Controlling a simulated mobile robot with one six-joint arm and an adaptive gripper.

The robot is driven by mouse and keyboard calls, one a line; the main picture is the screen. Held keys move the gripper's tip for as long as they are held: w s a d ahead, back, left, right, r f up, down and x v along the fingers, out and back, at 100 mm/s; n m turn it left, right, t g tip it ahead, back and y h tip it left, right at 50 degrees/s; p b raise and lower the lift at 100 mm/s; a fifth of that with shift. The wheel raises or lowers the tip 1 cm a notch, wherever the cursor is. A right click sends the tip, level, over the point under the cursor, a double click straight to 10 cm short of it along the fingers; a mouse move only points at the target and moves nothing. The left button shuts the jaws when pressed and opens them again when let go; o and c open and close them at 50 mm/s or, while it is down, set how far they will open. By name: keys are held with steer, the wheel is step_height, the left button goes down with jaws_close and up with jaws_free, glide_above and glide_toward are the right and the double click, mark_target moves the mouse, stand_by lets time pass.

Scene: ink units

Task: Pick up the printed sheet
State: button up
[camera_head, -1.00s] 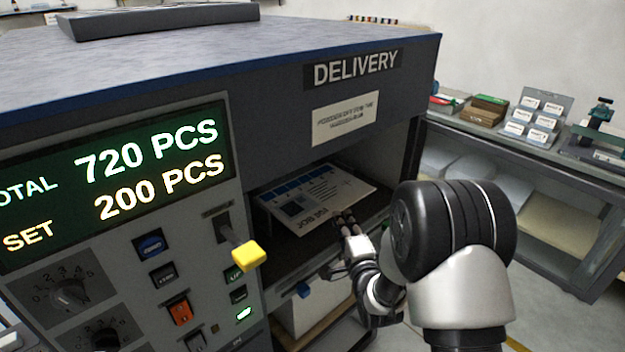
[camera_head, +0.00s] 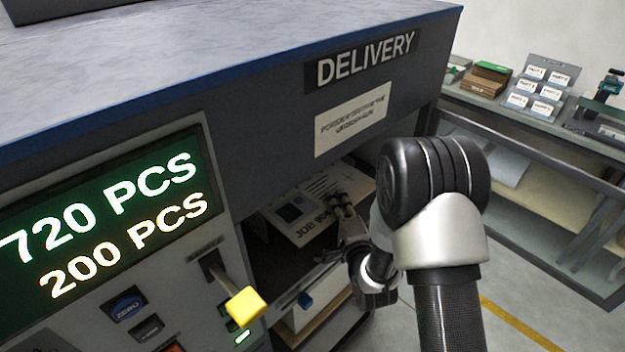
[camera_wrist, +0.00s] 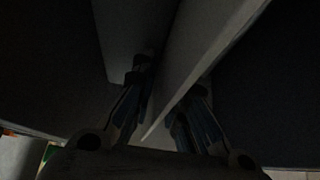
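The printed sheet (camera_head: 312,218) is pale with dark printing and lies in the dark delivery opening of the machine. My gripper (camera_head: 341,204) reaches into the opening at the sheet's right front edge and hides part of it. In the dark wrist view, my gripper's two fingers (camera_wrist: 168,82) stand apart. A pale sheet-like edge (camera_wrist: 195,75) runs between them, and another pale surface (camera_wrist: 125,40) lies behind the left finger. The fingers look open around the edge; contact is too dark to make out.
The machine's "DELIVERY" front panel (camera_head: 285,110) hangs over the opening. A yellow-tipped lever (camera_head: 246,306) sticks out left of my gripper. A low bench (camera_head: 545,140) with cards and boxes stands to the right, with clear floor before it.

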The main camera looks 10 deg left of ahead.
steer(key=shift+s, duration=0.1)
jaws_close()
stand_by(0.3)
